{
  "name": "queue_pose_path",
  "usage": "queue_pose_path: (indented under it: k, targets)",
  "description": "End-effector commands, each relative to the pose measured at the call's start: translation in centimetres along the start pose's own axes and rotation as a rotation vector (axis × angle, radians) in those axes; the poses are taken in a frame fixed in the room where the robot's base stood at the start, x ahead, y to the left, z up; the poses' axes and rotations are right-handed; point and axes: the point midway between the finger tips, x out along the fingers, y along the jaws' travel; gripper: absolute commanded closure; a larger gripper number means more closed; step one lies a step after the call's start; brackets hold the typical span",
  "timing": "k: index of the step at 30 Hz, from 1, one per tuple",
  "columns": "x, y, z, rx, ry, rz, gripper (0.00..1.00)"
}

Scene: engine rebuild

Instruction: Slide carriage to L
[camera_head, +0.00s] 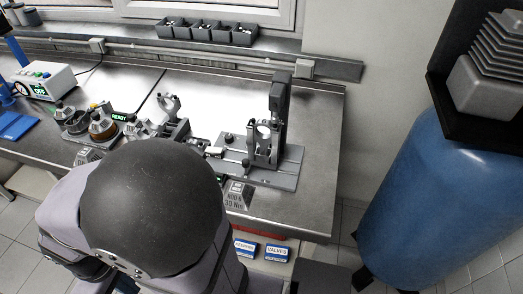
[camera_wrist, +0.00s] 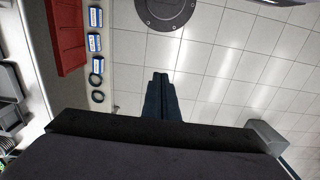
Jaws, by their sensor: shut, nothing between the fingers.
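A grey fixture (camera_head: 265,150) with a dark upright post stands at the right part of the bench, on a flat base plate (camera_head: 285,178). It has an upright forked holder in front of the post. A small slide with a dark knob (camera_head: 230,138) sits at its left side; I cannot tell for sure that this is the carriage, and no L mark is legible. My gripper (camera_wrist: 160,76) shows in the wrist view, its dark fingers together and empty, over the tiled floor. In the head view my arm hides the gripper and the bench's front middle.
A torque label block (camera_head: 237,195) stands before the fixture. Engine parts (camera_head: 100,125) and a READY display stand left, near a white instrument (camera_head: 45,80). Dark bins (camera_head: 205,32) line the back shelf. A blue tank (camera_head: 420,190) stands right. A red bin (camera_wrist: 66,35) shows in the wrist view.

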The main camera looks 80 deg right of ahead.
Motion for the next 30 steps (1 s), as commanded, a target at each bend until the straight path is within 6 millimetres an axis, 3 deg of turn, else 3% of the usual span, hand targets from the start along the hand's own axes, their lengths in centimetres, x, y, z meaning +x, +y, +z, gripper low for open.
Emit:
queue_pose_path:
  k: [7, 12, 16, 23, 30]
  targets:
    - [0.0, 0.0, 0.0, 0.0, 0.0, 0.0, 1.0]
    - [0.0, 0.4, 0.0, 0.019, 0.0, 0.0, 0.62]
    - [0.2, 2.0, 0.1, 0.089, -0.004, 0.0, 0.62]
    - [1.9, 7.2, 2.4, 0.352, -0.07, -0.012, 0.62]
    - [3.0, 15.0, 4.1, 0.676, -0.094, -0.023, 0.62]
